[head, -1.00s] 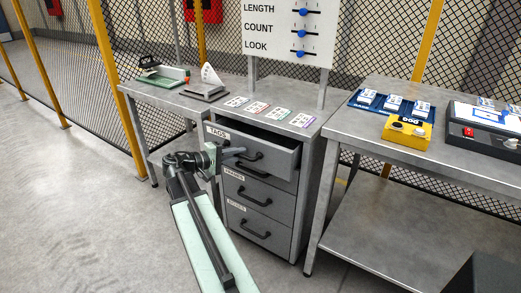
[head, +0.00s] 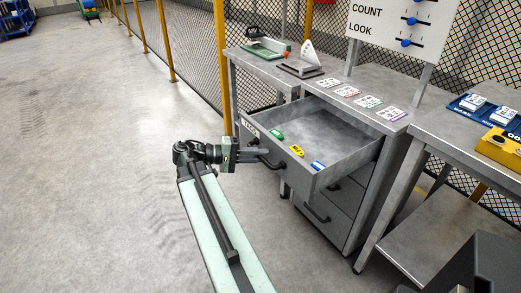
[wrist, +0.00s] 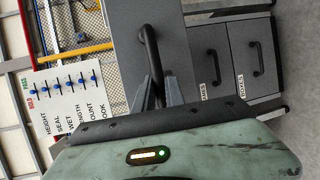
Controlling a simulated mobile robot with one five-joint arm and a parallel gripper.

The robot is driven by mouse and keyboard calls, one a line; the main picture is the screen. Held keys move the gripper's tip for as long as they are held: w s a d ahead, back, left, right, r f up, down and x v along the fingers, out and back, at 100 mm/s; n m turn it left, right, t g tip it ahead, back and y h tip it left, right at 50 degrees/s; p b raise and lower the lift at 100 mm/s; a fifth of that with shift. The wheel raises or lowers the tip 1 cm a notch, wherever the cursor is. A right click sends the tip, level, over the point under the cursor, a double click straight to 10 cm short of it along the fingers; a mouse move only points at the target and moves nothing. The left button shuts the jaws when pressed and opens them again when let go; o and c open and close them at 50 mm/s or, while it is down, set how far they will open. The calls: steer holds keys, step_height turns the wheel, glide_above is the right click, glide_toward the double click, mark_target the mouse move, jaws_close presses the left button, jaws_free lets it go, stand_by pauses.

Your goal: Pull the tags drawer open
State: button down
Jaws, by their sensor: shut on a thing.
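The tags drawer (head: 305,176) is pulled well out of the grey cabinet, and its label reads TAGS. Inside it lie a green tag (head: 276,134), a yellow tag (head: 297,151) and a blue tag (head: 318,166). My gripper (head: 262,155) is at the left part of the drawer front, shut on the black drawer handle. In the wrist view the handle (wrist: 150,50) runs down between the two fingers of my gripper (wrist: 158,92). The fingers hide part of the handle.
Two closed drawers (head: 318,212) sit below. Several printed cards (head: 368,101) lie on the cabinet top. A second table (head: 450,135) stands at the right with a blue rack (head: 470,103) and a yellow box (head: 500,147).

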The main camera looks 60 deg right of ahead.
steer(key=shift+w+a+r, duration=0.1)
steer(key=shift+w+a, duration=0.2)
steer(key=shift+a, duration=0.5)
steer(key=c, duration=1.4)
jaws_free()
steer(key=shift+s, duration=0.1)
steer(key=shift+a, duration=0.15)
